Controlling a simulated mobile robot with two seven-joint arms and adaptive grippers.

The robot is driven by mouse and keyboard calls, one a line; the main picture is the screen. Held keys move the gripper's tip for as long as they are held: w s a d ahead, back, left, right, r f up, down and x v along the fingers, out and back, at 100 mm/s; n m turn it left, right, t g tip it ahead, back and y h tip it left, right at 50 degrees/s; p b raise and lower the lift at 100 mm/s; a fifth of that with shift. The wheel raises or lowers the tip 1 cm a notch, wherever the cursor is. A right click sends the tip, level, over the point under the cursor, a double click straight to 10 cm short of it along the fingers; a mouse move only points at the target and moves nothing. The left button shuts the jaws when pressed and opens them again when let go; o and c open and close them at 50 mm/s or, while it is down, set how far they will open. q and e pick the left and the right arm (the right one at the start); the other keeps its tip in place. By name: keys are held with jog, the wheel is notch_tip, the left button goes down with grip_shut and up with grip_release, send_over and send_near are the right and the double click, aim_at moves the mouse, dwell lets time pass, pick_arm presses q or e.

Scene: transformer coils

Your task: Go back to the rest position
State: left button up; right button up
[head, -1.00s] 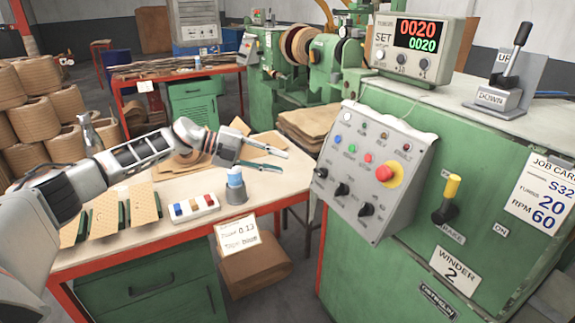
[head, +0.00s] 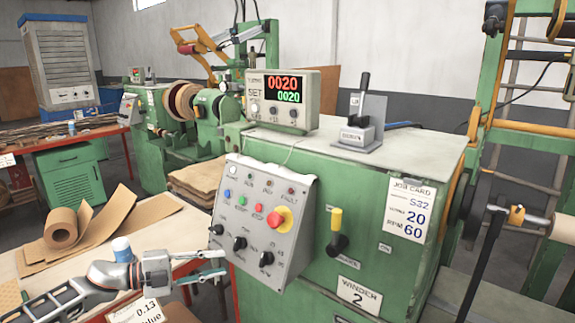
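My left gripper (head: 221,264) is low in the head view, left of the middle, over the right end of the work table (head: 170,238). Its two fingers point right and stand apart, with nothing between them. The fingertips show in front of the lower left part of the winder's control panel (head: 262,222); I cannot tell how near they are. My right gripper is not in view.
The green winder (head: 378,215) fills the middle. A display box (head: 283,97) and an upright lever (head: 362,100) stand on it. A brown paper roll (head: 60,228) and a blue-capped container (head: 122,250) are on the table. A green frame (head: 490,70) rises at right.

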pick_arm(q)
jog(key=s+d+f+n+t+y, duration=0.2)
jog(key=s+d+f+n+t, duration=0.4)
jog(key=s+d+f+n, duration=0.4)
jog(key=s+a+f+n+g+y, duration=0.1)
jog(key=s+a+f+n+y, duration=0.2)
jog(key=s+f, duration=0.3)
jog(key=s+a+f+n+y, duration=0.3)
jog(key=s+f+n, duration=0.2)
jog(key=s, duration=0.5)
jog(key=s+a+f+n+g+y+p, duration=0.1)
jog(key=s+a+f+n+y, duration=0.3)
jog(key=s+f, duration=0.4)
jog(key=shift+s+n+g, duration=0.15)
jog(key=shift+n+g, duration=0.15)
jog(key=shift+n, duration=0.2)
jog(key=shift+a, duration=0.1)
